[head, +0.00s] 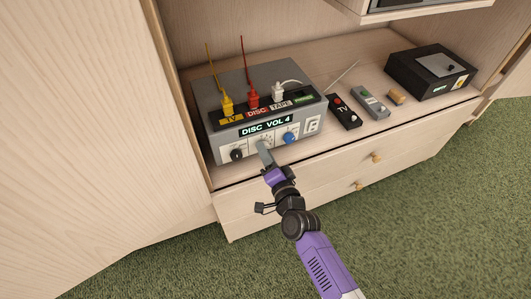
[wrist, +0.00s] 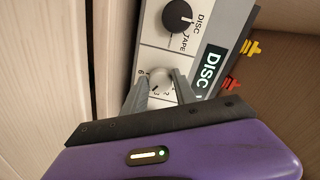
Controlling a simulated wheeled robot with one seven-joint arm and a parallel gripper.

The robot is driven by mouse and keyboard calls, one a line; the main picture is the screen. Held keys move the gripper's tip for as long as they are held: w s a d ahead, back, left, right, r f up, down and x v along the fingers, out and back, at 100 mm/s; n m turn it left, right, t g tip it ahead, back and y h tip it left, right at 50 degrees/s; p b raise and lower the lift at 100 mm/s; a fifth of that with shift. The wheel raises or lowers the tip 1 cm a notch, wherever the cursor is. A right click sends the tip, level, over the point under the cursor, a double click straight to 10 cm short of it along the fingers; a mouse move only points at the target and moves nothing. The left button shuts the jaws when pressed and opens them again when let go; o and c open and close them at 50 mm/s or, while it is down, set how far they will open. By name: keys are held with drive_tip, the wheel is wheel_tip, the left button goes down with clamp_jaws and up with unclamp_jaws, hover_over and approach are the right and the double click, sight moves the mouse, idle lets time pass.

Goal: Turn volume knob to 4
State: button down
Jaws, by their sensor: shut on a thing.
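The grey audio box (head: 215,103) stands on the cabinet shelf in the head view, and its green display (head: 265,127) reads DISC VOL 4. Its front has a black knob (head: 236,155) at left, a blue knob (head: 290,137) at right and a silver knob between them, hidden behind my gripper in the head view. In the wrist view the silver volume knob (wrist: 161,78) sits in a numbered dial between my two fingers. My gripper (wrist: 160,90) is shut on this knob. The black knob (wrist: 177,16), marked DISC and TAPE, is above it in the wrist view.
Yellow, red and white plugs (head: 252,101) stand on top of the box. Right of it lie a black TV remote (head: 343,112), a grey remote (head: 371,102), a small tan cylinder (head: 397,96) and a black box (head: 431,74). A wooden panel (head: 110,130) borders the left.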

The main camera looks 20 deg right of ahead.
drive_tip(key=c, duration=1)
unclamp_jaws()
drive_tip(key=s, duration=0.7)
drive_tip(key=shift+s+r, duration=0.2)
drive_tip(key=shift+s, duration=0.2)
drive_tip(key=shift+a, duration=0.1)
